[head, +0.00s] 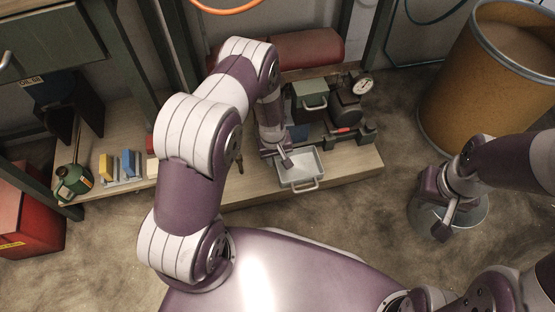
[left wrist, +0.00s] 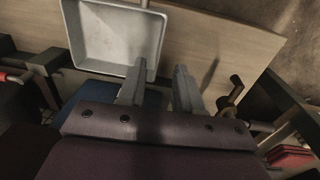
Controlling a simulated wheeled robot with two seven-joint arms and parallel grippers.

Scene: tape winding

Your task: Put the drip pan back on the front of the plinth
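The drip pan (head: 301,166), a shallow light-grey tray with a front handle, is at the front of the wooden plinth (head: 252,186), before the green machine (head: 310,96). It also shows in the left wrist view (left wrist: 112,38), over the pale wood. My left gripper (head: 284,160) is at the pan's back left corner. In the left wrist view its two fingers (left wrist: 158,88) are apart with nothing between them; one finger lies close to the pan's corner, and contact cannot be told. My right gripper (head: 442,212) is above a metal bucket (head: 476,212); its finger gap is unclear.
A large brown drum (head: 492,80) stands at the right. A shelf at the left holds a green oil can (head: 74,180) and yellow and blue blocks (head: 130,164). A red cylinder (head: 305,48) lies behind the machine.

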